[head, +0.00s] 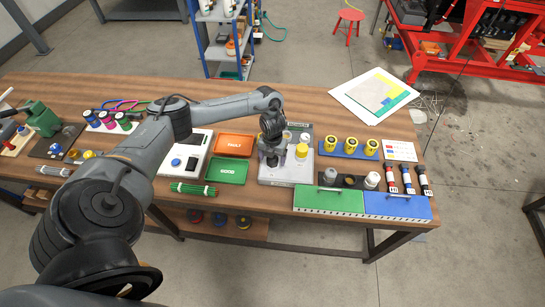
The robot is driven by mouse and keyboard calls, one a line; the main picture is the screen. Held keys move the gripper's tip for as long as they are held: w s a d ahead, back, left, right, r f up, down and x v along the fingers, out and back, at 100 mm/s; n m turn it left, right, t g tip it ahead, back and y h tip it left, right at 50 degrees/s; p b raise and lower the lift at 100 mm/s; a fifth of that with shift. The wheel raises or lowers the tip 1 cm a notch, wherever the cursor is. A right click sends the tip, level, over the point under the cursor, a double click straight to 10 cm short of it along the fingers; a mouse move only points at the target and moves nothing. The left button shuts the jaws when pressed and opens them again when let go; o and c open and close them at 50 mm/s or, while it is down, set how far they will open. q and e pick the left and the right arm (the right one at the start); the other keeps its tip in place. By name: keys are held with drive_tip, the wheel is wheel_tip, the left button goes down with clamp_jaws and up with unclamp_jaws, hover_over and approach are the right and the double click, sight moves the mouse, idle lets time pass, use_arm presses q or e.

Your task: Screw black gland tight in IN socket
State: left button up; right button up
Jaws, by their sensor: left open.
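My left gripper (271,154) comes down from above onto the left part of a light grey metal plate (288,177) in the middle of the table. The gripper is open. A small dark piece shows at its fingertips; I cannot tell whether it is the black gland or part of a finger. The IN socket and its marking cannot be made out, and the gripper hides that part of the plate. A yellow-topped fitting (302,151) and a whitish one (304,138) stand on the plate to the right of the gripper. My right gripper is not in view.
Left of the plate are an orange tray (233,144) and a green tray (227,171). In front right lie a green panel (329,201) and a blue panel (397,206). Several yellow-topped pieces stand on a blue mat (342,150) at right. Bare table lies behind the plate.

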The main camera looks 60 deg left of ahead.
use_arm(q)
drive_tip(key=shift+r+n+p, duration=0.15)
drive_tip(key=shift+n+p, duration=0.25)
drive_tip(key=shift+p, duration=0.25)
drive_tip(key=shift+n+p, duration=0.8)
drive_tip(key=shift+n, duration=0.1)
drive_tip(key=shift+n+p, duration=0.65)
drive_tip(key=shift+n, duration=0.45)
drive_tip(key=shift+n+p, duration=1.05)
drive_tip(key=shift+n, duration=0.05)
drive_tip(key=shift+n+p, duration=0.55)
drive_tip(key=shift+n, duration=0.55)
drive_tip(key=shift+f, duration=0.2)
